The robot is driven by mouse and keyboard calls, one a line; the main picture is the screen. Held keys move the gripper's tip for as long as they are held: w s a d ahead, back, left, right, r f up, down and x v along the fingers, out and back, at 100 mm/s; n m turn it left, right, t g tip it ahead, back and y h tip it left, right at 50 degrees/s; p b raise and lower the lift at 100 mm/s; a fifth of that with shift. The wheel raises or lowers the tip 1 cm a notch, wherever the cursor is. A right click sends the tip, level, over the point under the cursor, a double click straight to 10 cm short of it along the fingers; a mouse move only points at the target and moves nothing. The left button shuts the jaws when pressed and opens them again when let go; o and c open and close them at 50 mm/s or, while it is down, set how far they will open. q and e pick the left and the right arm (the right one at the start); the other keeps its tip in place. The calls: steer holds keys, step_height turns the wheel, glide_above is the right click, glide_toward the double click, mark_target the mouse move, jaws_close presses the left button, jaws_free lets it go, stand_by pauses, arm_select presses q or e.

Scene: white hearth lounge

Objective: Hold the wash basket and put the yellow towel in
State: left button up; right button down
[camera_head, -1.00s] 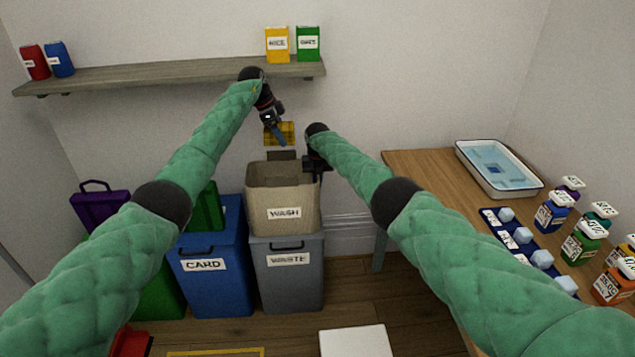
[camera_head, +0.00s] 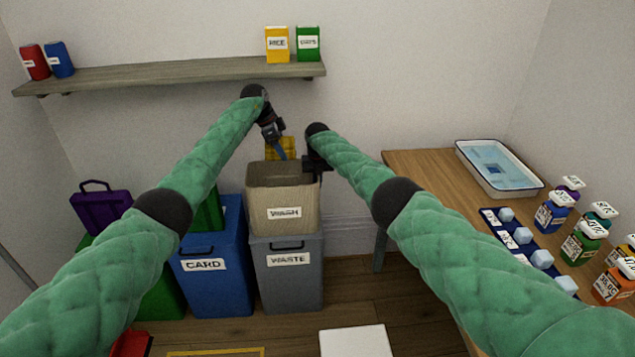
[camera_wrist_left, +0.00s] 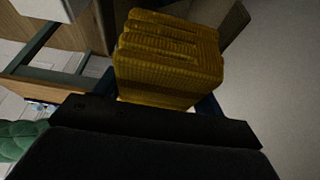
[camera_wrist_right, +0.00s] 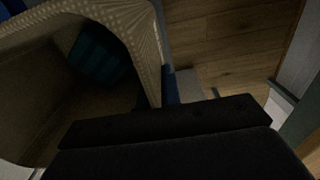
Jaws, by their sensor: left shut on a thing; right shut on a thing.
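The beige wash basket (camera_head: 284,205), labelled WASH, stands on the grey waste bin. My right gripper (camera_head: 316,168) is shut on the basket's right rim. In the right wrist view the basket's patterned rim (camera_wrist_right: 130,25) shows, with a dark teal cloth (camera_wrist_right: 98,52) inside. My left gripper (camera_head: 279,150) is shut on the yellow towel (camera_head: 287,147), just above the basket's back part. In the left wrist view the folded towel (camera_wrist_left: 168,58) fills the space ahead of the gripper. The head view does not show the basket's floor.
The grey waste bin (camera_head: 288,285) and blue card bin (camera_head: 213,290) stand side by side on the floor. A wooden shelf (camera_head: 180,72) runs along the wall above. A wooden table (camera_head: 425,170) at right bears a white tray (camera_head: 530,191) and several bottles.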

arm_select(q)
step_height(320, 180, down, 7)
stand_by(1.1)
steer(key=o, duration=1.1)
steer(key=shift+r, duration=0.1)
steer(key=v, duration=1.1)
steer(key=shift+a+r, duration=0.25)
steer(key=shift+r, duration=0.1)
arm_select(e)
steer(key=c, duration=1.5)
jaws_free()
steer(key=shift+r, duration=0.1)
